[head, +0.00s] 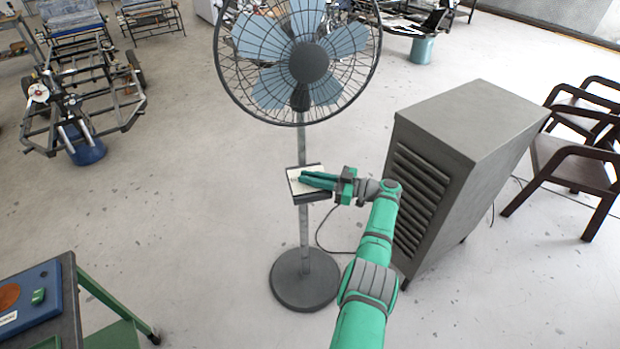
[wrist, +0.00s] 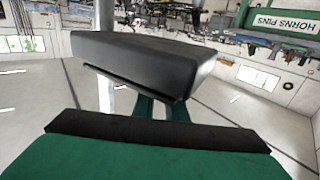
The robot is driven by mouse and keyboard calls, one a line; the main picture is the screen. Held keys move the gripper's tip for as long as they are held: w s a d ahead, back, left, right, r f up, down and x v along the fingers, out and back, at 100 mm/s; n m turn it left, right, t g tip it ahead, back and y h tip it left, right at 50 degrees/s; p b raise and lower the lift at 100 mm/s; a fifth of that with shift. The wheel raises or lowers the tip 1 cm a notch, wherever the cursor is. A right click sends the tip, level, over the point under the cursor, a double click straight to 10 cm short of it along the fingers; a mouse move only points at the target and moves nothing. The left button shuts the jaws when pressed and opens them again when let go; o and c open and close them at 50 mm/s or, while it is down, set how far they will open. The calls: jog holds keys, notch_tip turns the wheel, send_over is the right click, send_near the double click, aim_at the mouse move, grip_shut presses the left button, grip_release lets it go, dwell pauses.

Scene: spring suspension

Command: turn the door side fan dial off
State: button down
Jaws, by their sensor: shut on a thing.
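The pedestal fan (head: 304,145) stands on a round grey base in the middle of the head view. Its control box (head: 315,197), with a pale face, sits on the pole below the cage. My gripper (head: 306,179) reaches in from the right, and its green fingers lie over that face. The fingers are shut on the fan dial, which they hide, so its setting cannot be read. In the wrist view the dark control box (wrist: 150,58) fills the upper middle, and the fingers (wrist: 162,109) run up behind its edge.
A grey louvred cabinet (head: 470,130) stands close to the right of my arm. Dark chairs (head: 570,160) are at the far right. A green-framed bench with a blue panel (head: 40,300) is at the lower left.

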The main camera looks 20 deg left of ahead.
jog(key=shift+s+f, duration=0.1)
jog(key=shift+f, duration=0.05)
jog(key=c, duration=1.8)
grip_release()
